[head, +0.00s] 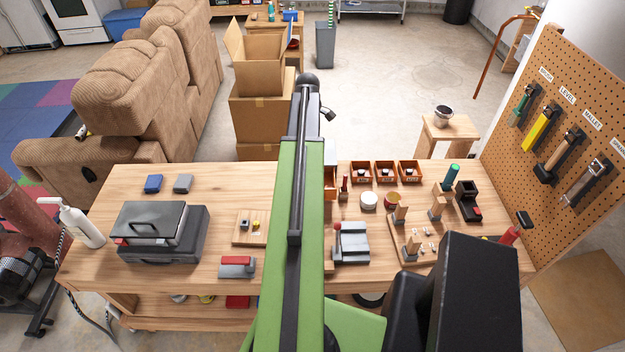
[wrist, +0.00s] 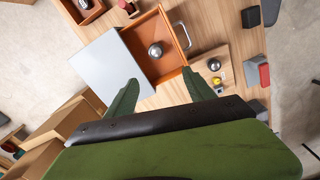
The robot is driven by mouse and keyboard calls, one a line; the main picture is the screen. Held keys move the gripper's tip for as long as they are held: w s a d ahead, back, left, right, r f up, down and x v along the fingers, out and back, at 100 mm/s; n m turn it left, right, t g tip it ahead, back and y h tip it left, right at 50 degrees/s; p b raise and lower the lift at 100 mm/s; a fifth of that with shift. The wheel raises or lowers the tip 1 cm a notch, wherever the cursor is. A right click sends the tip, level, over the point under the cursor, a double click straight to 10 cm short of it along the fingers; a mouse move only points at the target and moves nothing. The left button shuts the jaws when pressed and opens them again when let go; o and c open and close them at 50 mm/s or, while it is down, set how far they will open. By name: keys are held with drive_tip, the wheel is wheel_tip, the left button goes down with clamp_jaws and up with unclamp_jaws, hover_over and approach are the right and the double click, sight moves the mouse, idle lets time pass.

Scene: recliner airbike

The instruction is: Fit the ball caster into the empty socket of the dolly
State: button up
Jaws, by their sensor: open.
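A silver ball caster (wrist: 155,50) sits inside an open orange drawer (wrist: 165,72) in the wrist view. My gripper (wrist: 160,79) is open and empty, with its two green fingers spread over the near part of the drawer, apart from the caster. A small wooden board, which looks like the dolly (wrist: 201,82), lies on the bench right of the drawer. It carries a silver ball and a small yellow-and-red piece. The board also shows in the head view (head: 240,238), left of my arm. I cannot make out its empty socket. My arm hides the gripper in the head view.
The drawer's grey-topped cabinet (wrist: 100,70) stands left of it in the wrist view. On the wooden bench (head: 90,250) are a black case (head: 165,250), a red-and-grey block (head: 237,267) and a grey vise-like tool (head: 350,245). Orange bins (head: 385,172) stand at the back right.

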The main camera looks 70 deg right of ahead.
drive_tip(key=f+b, duration=0.8)
drive_tip(key=s+f+b, duration=0.1)
drive_tip(key=f+b, duration=0.3)
drive_tip(key=shift+s+d+f, duration=0.1)
drive_tip(key=shift+d+f, duration=0.15)
drive_tip(key=shift+d, duration=0.1)
wheel_tip(320, 180, down, 5)
drive_tip(key=b, duration=0.5)
drive_tip(key=shift+d+f+b, duration=0.15)
drive_tip(key=shift+b, duration=0.25)
drive_tip(key=shift+r, duration=0.2)
drive_tip(key=shift+c, duration=0.4)
clamp_jaws()
